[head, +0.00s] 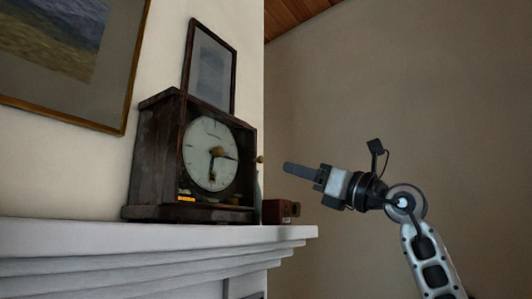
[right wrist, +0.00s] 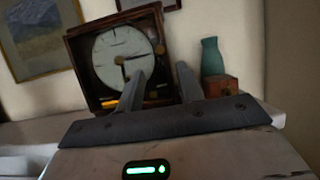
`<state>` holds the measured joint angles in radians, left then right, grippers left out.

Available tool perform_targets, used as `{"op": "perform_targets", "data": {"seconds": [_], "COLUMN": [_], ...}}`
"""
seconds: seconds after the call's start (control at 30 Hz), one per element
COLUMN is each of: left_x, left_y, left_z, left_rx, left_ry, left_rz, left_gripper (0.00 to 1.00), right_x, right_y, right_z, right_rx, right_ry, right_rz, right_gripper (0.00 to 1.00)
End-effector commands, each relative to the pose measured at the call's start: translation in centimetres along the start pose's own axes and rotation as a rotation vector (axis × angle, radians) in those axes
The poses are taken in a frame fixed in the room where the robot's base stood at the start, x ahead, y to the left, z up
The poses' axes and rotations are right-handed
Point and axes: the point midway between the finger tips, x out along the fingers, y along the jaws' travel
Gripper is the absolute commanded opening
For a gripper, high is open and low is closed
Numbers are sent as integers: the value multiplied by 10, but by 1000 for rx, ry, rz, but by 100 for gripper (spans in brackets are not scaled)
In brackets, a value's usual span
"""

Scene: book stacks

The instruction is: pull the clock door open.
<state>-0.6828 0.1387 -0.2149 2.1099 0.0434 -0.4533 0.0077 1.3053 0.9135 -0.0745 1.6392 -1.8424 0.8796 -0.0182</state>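A dark wooden clock (head: 170,150) with a white round dial stands on the mantel shelf. Its door frame looks flush with the case, and a small brass knob (head: 260,159) sits at its right edge. The clock (right wrist: 84,72) also shows in the right wrist view, with a round knob (right wrist: 160,49) near the dial's right side. My right gripper (head: 287,168) is to the right of the knob, apart from it, pointing left. In the wrist view its two fingers (right wrist: 158,78) are spread and nothing is between them. My left gripper is out of view.
A green vase (right wrist: 211,57) and a small reddish-brown box (head: 277,211) stand right of the clock on the white mantel (head: 150,236). A framed picture (head: 209,65) is behind the clock, another hangs left.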

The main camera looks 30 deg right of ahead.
Motion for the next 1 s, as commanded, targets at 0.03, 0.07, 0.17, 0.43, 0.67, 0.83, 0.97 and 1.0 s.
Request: {"op": "perform_targets", "data": {"seconds": [0.03,0.07,0.17,0.43,0.67,0.83,0.97,1.0], "left_x": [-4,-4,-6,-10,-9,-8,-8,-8], "left_y": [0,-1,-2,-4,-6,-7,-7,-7], "left_z": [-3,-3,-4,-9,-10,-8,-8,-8], "left_rx": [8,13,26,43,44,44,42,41], "left_ry": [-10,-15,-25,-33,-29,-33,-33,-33], "left_rz": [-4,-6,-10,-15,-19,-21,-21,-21], "left_gripper": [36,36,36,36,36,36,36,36], "right_x": [15,21,43,84,94,94,94,94], "right_y": [1,2,1,1,1,1,1,1], "right_z": [4,5,4,2,0,-1,-1,-1], "right_rx": [4,4,5,3,0,0,0,0], "right_ry": [-1,-1,0,-1,1,1,1,1], "right_rz": [3,4,4,2,2,1,1,2], "right_gripper": [37,37,37,37,37,37,15,4]}}
